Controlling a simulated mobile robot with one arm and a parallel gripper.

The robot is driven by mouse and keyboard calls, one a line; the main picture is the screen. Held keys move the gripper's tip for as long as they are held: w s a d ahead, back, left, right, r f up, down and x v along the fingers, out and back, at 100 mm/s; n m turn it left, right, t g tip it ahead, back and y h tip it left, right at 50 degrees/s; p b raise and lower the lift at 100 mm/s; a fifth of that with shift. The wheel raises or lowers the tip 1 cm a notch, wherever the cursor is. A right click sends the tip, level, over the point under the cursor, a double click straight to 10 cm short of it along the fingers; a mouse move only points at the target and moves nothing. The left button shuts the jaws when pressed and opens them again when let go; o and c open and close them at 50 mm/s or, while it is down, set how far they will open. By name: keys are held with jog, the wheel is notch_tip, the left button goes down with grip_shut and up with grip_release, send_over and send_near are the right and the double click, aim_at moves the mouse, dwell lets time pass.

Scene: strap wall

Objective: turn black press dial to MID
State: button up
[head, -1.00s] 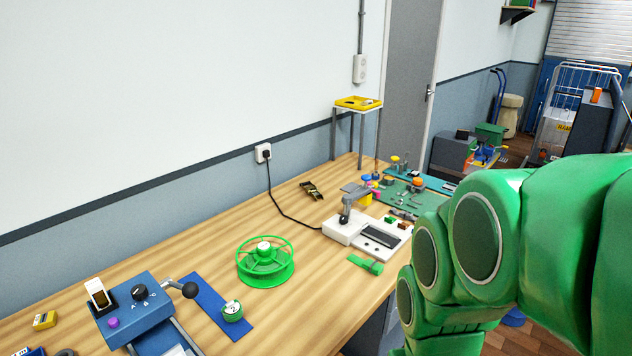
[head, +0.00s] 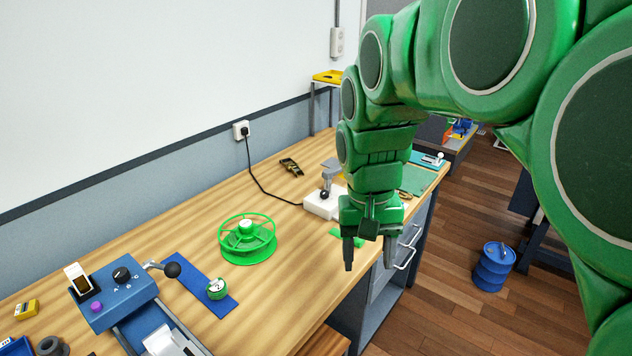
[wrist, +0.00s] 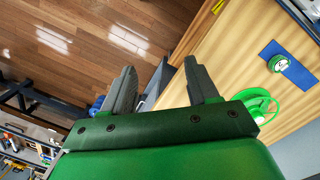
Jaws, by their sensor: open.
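The black press dial (head: 122,275) sits on top of the blue press (head: 103,299) at the left of the bench in the head view. Small letters are marked around it, too small to tell which one its pointer faces. My gripper (head: 368,264) hangs with its fingers down near the bench's front edge, well to the right of the press and apart from everything. Its two fingers are spread and empty; they also show in the wrist view (wrist: 162,84). The dial is not in the wrist view.
A lever with a black ball knob (head: 172,270) rises right of the dial. A white-and-black block (head: 78,279) and a purple button (head: 96,307) sit left of it. A green reel (head: 248,240) and a blue mat (head: 200,287) lie between gripper and press.

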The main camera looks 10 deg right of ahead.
jog(key=w+a+r+m, duration=0.1)
jog(key=w+r+m, duration=0.1)
jog(key=w, duration=1.5)
jog(key=m+t+h, duration=0.3)
jog(key=m+h, duration=0.1)
jog(key=m, duration=0.6)
send_over(325, 192)
jog(key=s+a, duration=0.2)
jog(key=a, duration=0.2)
notch_tip(325, 192, down, 16)
jog(key=f, duration=0.1)
jog(key=shift+w+x, duration=0.15)
jog(key=shift+x, duration=1.8)
jog(key=shift+w+x, duration=0.1)
jog(key=shift+x, duration=1.9)
jog(key=shift+d+r, duration=0.1)
jog(key=shift+d, duration=0.05)
jog(key=c, duration=1)
jog(key=shift+c, duration=0.2)
